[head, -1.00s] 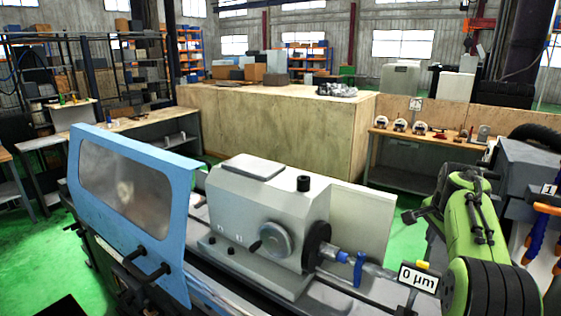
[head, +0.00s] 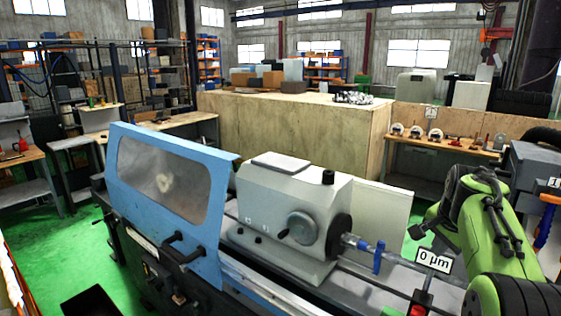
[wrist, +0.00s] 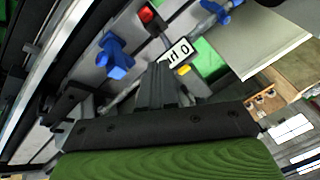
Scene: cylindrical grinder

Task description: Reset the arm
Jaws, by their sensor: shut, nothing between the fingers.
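My green arm (head: 490,220) is folded at the right side of the head view, in front of the grinder's right end. My gripper (wrist: 157,78) shows in the wrist view as dark fingers close together, shut and empty. It points toward the grinder bed near a "0 µm" readout, seen upside down there (wrist: 178,52). The readout also shows in the head view (head: 433,261), just left of my arm. I cannot make out the fingertips in the head view.
The grinder has a grey headstock (head: 290,205), a blue sliding door (head: 165,190) and a blue part on its shaft (head: 378,256). A large wooden crate (head: 290,135) and a bench with gauges (head: 440,147) stand behind. Green floor (head: 80,235) is open at the left.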

